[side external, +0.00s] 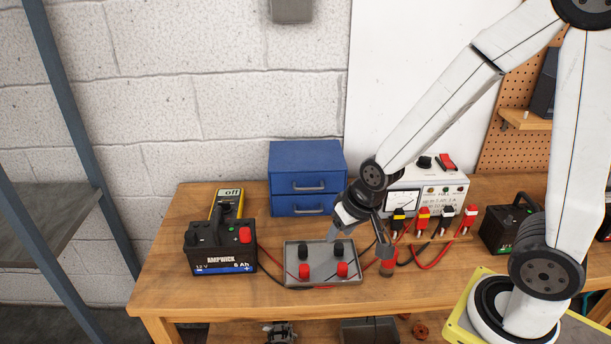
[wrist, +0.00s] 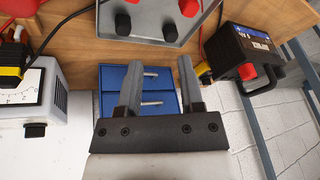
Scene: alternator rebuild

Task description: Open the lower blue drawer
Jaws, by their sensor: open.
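A blue two-drawer cabinet (side external: 307,154) stands at the back of the bench. Its lower blue drawer (side external: 288,207) looks closed, flush under the upper drawer (side external: 285,183), and has a grey bar handle (side external: 311,210). My gripper (side external: 358,238) is open and empty, pointing down in front of the cabinet and to its right. In the wrist view, which shows the scene upside down, my gripper's fingers (wrist: 160,68) are apart, with the cabinet between and beyond them. The lower drawer's handle (wrist: 151,74) shows between them, apart from both fingers.
A grey tray (side external: 290,284) with red and black terminals stands in front of the cabinet. A black battery (side external: 220,249) and a yellow meter (side external: 229,200) stand left. A white metered power supply (side external: 445,190) with cables is right of the gripper.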

